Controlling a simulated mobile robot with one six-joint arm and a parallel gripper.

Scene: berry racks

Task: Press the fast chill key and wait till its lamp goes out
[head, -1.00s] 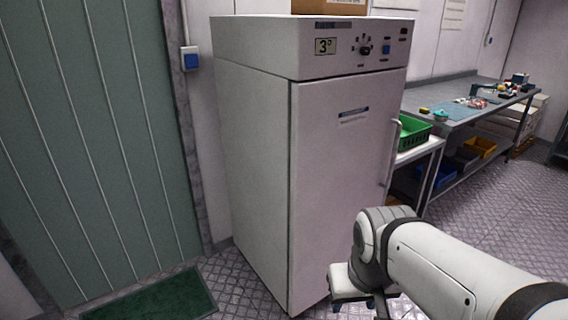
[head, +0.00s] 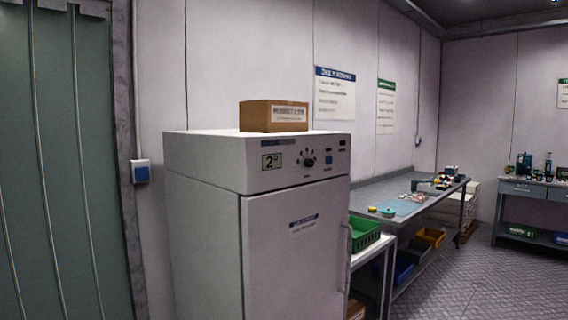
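The tall white chiller cabinet (head: 297,245) stands at the centre left in the head view, its door closed. Its top panel carries a display (head: 271,161) reading 2°, a dark dial (head: 309,161) with marks around it, and a blue key (head: 328,160). A small dark element (head: 342,144) sits at the panel's upper right. The lettering by the key is too small to read, and I cannot tell whether any lamp is lit. My gripper is not in view now.
A cardboard box (head: 273,116) sits on the cabinet. A green crate (head: 365,233) is on a low stand to its right, then a long workbench (head: 353,194) with small items. A blue wall switch (head: 140,171) is left of the cabinet. Patterned floor (head: 470,290) is open at right.

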